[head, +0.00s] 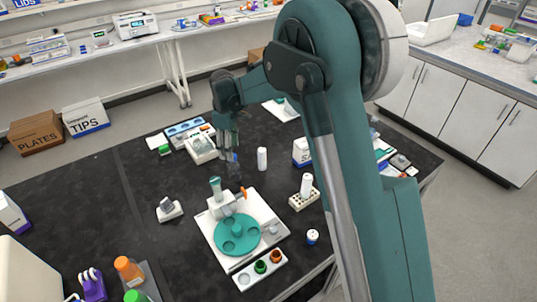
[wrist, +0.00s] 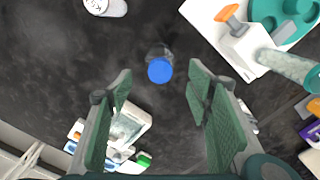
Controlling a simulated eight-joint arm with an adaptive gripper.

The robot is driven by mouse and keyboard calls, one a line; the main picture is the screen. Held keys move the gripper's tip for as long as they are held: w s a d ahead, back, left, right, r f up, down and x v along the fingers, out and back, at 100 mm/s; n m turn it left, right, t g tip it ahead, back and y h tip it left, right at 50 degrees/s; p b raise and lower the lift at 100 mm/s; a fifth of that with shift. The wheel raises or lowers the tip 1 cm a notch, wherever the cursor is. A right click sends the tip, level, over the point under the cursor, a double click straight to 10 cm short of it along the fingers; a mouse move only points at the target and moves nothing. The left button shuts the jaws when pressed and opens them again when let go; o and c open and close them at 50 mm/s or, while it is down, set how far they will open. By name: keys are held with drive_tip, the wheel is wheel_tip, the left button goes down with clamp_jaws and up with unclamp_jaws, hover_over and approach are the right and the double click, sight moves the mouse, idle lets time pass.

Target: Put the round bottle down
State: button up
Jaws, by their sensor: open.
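The round bottle, with a blue cap (wrist: 160,70) and a dark, see-through body, stands on the black bench in the wrist view. My gripper (wrist: 158,92) is open, with one green-padded finger on each side of the bottle's line and clear gaps to both. The cap lies just beyond the fingertips in the picture. In the head view my gripper (head: 231,148) points down over the bench, and the bottle is small and partly hidden below it.
A white device with a teal round plate (head: 238,234) stands in front of the gripper. A white bottle (head: 262,158) stands to the right. A white box-like item (head: 202,148) and a blue tray (head: 184,128) lie to the left.

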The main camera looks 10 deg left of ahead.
drive_tip(key=shift+d, duration=0.1)
drive_tip(key=s+d+r+m+t, duration=0.1)
drive_tip(key=s+d+r+m, duration=0.25)
drive_tip(key=d+r, duration=0.5)
drive_tip(key=s+d+r+m+t+y, duration=0.15)
drive_tip(key=s+d+r, duration=0.35)
drive_tip(key=d, duration=0.7)
drive_tip(key=s+d+r+m+t+h, duration=0.1)
drive_tip(key=s+d+r+m, duration=0.2)
drive_tip(key=d+r, duration=0.65)
drive_tip(key=s+d+f+m+t, duration=0.2)
drive_tip(key=s+d+m, duration=0.2)
drive_tip(key=s+d, duration=0.7)
drive_tip(key=s+d+f+m+t, duration=0.1)
drive_tip(key=s+d+m, duration=0.3)
drive_tip(key=s+d, duration=0.7)
drive_tip(key=s+f, duration=0.1)
drive_tip(key=s, duration=0.2)
drive_tip(key=shift+d+f+m+t, duration=0.3)
drive_tip(key=shift+m+t, duration=0.05)
drive_tip(key=shift+m, duration=0.05)
